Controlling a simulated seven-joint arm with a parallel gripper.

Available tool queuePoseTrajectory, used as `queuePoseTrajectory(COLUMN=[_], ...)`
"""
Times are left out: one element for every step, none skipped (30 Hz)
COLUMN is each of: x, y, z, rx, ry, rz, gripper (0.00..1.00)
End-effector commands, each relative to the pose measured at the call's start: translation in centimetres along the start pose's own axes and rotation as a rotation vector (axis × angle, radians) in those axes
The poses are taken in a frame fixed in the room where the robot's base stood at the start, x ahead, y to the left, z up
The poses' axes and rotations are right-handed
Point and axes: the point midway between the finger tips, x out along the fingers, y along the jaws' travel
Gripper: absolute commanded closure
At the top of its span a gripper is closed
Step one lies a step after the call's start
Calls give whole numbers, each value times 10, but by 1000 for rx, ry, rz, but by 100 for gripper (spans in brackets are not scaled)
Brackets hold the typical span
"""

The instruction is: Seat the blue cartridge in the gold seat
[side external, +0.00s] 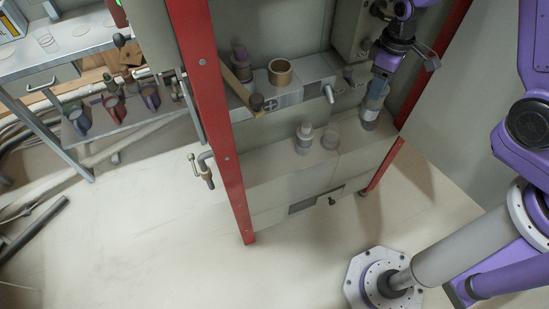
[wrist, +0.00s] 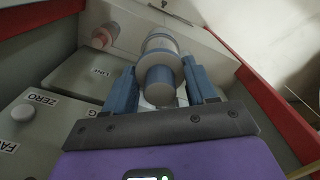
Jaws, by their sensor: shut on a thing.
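My gripper (side external: 378,84) is shut on the blue cartridge (side external: 371,112), a blue-grey stepped cylinder at the right end of the cabinet's ledge. In the wrist view, the cartridge (wrist: 158,82) sits between the two blue fingers of my gripper (wrist: 160,88). It looks roughly upright in the side view; whether its base touches the ledge is unclear. The gold seat (side external: 280,72) is an open ring on the upper grey shelf, left of my gripper and apart from it. The seat does not show in the wrist view.
A metal tap (side external: 328,92) juts out between seat and gripper. Red posts (side external: 212,95) flank the cabinet.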

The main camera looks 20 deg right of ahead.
Motion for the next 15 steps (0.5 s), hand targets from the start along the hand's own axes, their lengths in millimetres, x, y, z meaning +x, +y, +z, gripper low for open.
queuePoseTrajectory(x=[11, 16, 24, 30, 36, 43, 49, 54, 61, 66, 70, 75, 79, 82, 85], y=[-16, -25, -38, -47, -57, -70, -80, -89, -101, -109, -117, -126, -133, -138, -144], z=[-13, -20, -28, -34, -40, -46, -50, -54, -58, -60, -62, -64, -66, -67, -68], rx=[-112, -177, -264, -329, -393, -475, -534, -590, -660, -709, -754, -807, -843, -874, -909], ry=[-5, -5, -5, -4, -4, -4, -5, -4, -3, -3, -3, -2, -2, -1, -2], rz=[-3, -2, -2, -2, -2, -2, -2, -2, -1, -1, -1, -1, -1, 0, -1], gripper=[80, 80, 80, 80, 80, 80, 80, 80, 80, 80, 80, 80, 80, 80, 80])
